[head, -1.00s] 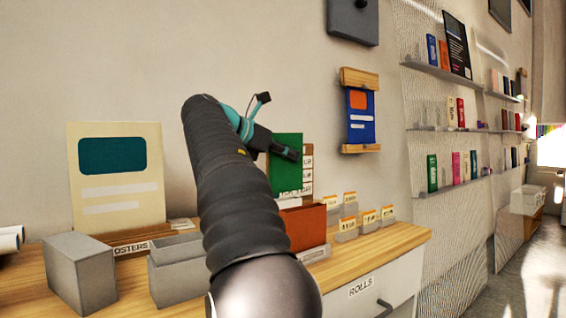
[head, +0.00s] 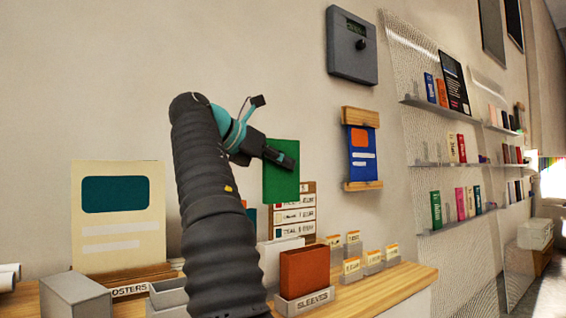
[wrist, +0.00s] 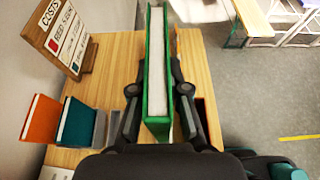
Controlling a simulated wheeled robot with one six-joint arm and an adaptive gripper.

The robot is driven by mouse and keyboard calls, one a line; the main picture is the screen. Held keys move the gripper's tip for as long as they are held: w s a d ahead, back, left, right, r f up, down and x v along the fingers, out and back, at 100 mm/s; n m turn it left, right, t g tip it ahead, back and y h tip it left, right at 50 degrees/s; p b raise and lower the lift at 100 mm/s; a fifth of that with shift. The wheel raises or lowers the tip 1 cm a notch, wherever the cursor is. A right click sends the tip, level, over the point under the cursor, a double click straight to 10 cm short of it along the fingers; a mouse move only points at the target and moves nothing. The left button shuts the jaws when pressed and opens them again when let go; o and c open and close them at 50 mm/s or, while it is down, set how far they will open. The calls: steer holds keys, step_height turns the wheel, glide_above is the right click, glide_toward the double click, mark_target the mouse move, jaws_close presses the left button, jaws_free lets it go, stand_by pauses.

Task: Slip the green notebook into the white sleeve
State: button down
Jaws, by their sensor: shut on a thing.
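My gripper (head: 284,158) is shut on the green notebook (head: 281,186), which hangs upright above the counter in the head view. In the wrist view the notebook's green edge and pale pages (wrist: 156,70) stand between the two fingers (wrist: 158,95). The white sleeve (head: 272,262) stands on the counter below the notebook, apart from it. It is partly hidden by my arm and by the rust-red sleeve (head: 306,272) in the holder labelled SLEEVES (head: 305,301). The white sleeve's opening is not clearly visible.
A price sign (head: 306,208) stands behind the sleeves. Small card holders (head: 352,267) line the counter to the right. Grey boxes (head: 75,295) and a poster (head: 118,215) stand left. In the wrist view, orange (wrist: 42,120) and teal (wrist: 78,122) books stand left.

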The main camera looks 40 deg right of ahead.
mark_target(282, 196)
steer(key=shift+s+f, duration=0.1)
steer(key=shift+f, duration=2.3)
steer(key=shift+f+b, duration=1.25)
steer(key=shift+f, duration=0.05)
steer(key=shift+p, duration=0.45)
steer(key=shift+f, duration=0.1)
steer(key=shift+f+b, duration=1.75)
steer(key=shift+f, duration=1.05)
steer(key=shift+f, duration=0.1)
